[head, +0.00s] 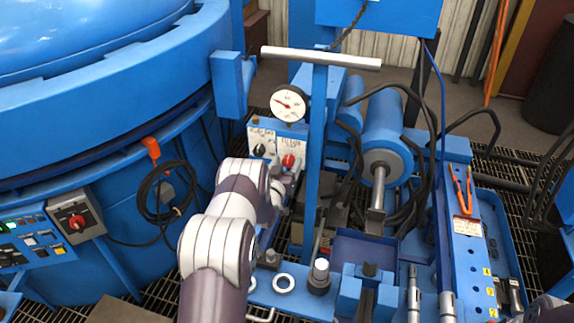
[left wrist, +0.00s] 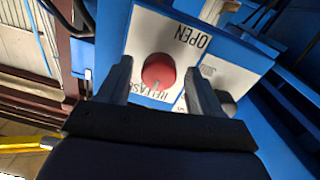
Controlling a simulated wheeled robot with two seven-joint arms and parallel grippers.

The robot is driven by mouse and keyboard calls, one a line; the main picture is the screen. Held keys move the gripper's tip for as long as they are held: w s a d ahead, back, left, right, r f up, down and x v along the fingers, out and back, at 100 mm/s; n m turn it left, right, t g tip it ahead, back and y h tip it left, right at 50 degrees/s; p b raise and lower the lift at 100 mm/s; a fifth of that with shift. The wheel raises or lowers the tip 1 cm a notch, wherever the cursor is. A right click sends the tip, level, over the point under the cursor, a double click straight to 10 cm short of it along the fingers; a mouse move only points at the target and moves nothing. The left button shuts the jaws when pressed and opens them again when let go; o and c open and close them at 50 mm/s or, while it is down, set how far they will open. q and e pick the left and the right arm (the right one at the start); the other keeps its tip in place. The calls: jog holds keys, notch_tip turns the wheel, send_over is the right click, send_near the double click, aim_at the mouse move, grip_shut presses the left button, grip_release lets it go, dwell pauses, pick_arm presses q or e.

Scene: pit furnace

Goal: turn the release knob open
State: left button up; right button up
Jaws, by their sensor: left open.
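The red release knob (head: 289,161) sits on a white plate on the blue stand, below a round dial gauge. In the left wrist view the red knob (left wrist: 158,70) shows between the two fingers, with a pale pointer mark towards the lettering "RELEASE". The word "OPEN" is printed on the plate to its upper right. My left gripper (left wrist: 159,64) is open, with one finger on either side of the knob. I cannot tell whether the fingers touch it. In the head view my left gripper (head: 288,180) is just below the knob, partly hidden by its arm.
A second white plate with a black knob (head: 259,150) is directly left of the release plate. The dial gauge (head: 288,103) is above. A blue post with a grey T-bar (head: 320,58) stands just right of the knob. A blue cylinder (head: 384,140) and hoses are further right.

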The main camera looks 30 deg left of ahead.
pick_arm(q)
jog(key=shift+w, duration=0.15)
jog(key=c, duration=1.1)
jog(key=shift+o, duration=0.2)
